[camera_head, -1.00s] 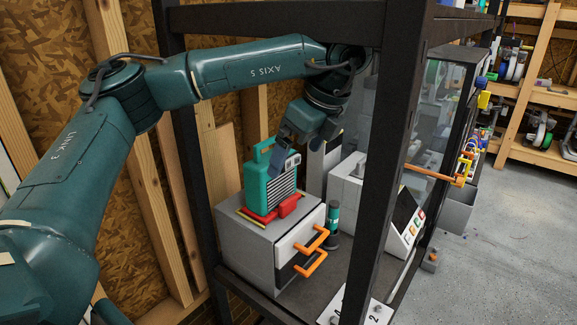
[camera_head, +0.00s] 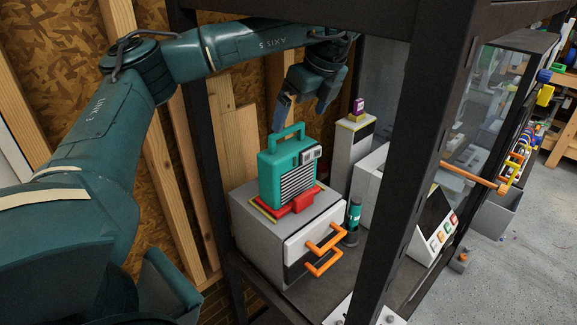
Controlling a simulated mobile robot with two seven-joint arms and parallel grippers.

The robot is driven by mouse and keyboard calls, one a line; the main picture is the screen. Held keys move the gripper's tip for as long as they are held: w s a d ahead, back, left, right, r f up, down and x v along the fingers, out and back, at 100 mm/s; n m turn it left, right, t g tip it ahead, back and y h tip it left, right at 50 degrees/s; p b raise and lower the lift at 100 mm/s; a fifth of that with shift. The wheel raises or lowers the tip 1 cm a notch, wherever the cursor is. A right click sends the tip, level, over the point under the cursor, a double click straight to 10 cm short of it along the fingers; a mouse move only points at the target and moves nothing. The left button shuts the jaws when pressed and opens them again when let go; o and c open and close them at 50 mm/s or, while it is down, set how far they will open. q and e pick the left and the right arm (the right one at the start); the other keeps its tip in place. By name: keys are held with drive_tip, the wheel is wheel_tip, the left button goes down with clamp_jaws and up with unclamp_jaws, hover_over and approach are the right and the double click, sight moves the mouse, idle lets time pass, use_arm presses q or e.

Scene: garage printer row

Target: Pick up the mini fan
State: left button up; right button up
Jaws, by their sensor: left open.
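The mini fan appears to be the teal box (camera_head: 272,184) with a top handle, a striped grille and a small grey panel. It stands upright on a red piece (camera_head: 300,203) on top of a grey drawer cabinet (camera_head: 262,240). My left gripper (camera_head: 304,112) is open and empty, pointing down. It is above the fan's handle, slightly to the right and apart from it in the picture. I cannot tell its exact depth relative to the handle.
The cabinet has orange handles (camera_head: 324,264). A dark green cylinder (camera_head: 353,216) stands beside it. A narrow grey tower (camera_head: 345,150) with a purple item on top is behind. A black frame post (camera_head: 424,165) rises at the right, near a button panel (camera_head: 438,225).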

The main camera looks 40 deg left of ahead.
sight(289, 129)
use_arm(q)
drive_tip(key=shift+w+a+f, duration=0.1)
drive_tip(key=shift+a+f, duration=0.1)
drive_tip(key=shift+a, duration=0.75)
drive_tip(key=shift+p+x, duration=0.65)
drive_tip(key=shift+x, duration=1.65)
drive_tip(key=shift+d, duration=0.1)
drive_tip(key=c, duration=1.5)
